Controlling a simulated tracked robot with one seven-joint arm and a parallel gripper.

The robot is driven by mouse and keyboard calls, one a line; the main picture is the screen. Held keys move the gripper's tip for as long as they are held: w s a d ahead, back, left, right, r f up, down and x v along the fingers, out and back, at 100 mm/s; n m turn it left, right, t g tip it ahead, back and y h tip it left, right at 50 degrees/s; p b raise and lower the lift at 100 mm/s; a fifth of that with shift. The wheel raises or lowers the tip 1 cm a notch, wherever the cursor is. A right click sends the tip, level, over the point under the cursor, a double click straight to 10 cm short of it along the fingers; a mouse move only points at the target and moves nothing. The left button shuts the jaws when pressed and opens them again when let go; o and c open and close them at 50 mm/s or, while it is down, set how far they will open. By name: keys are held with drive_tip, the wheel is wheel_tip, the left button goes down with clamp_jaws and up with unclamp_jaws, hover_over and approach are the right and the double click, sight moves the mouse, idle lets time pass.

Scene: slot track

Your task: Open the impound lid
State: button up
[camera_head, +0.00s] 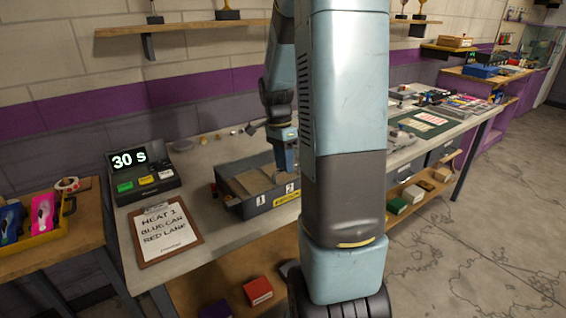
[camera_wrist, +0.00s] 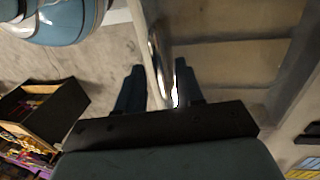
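The impound box is a grey bin (camera_head: 258,200) on the bench in the head view, with number tags 1 and 2 and a yellow label on its front. Its lid looks clear, with brownish compartments showing below, and I see no raised lid. In the wrist view a shiny metal handle (camera_wrist: 161,62) runs along the lid's edge. My gripper (camera_wrist: 160,75) is at this handle, one dark finger on each side of it. The fingers are apart; whether they press on the handle I cannot tell. In the head view my arm hides part of the box's right side.
A timer console (camera_head: 143,172) reading 30 s and a clipboard (camera_head: 166,235) lie left of the box. A shelf (camera_head: 185,29) hangs above. Open floor lies at right.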

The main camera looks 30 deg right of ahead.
clamp_jaws()
idle(0.3)
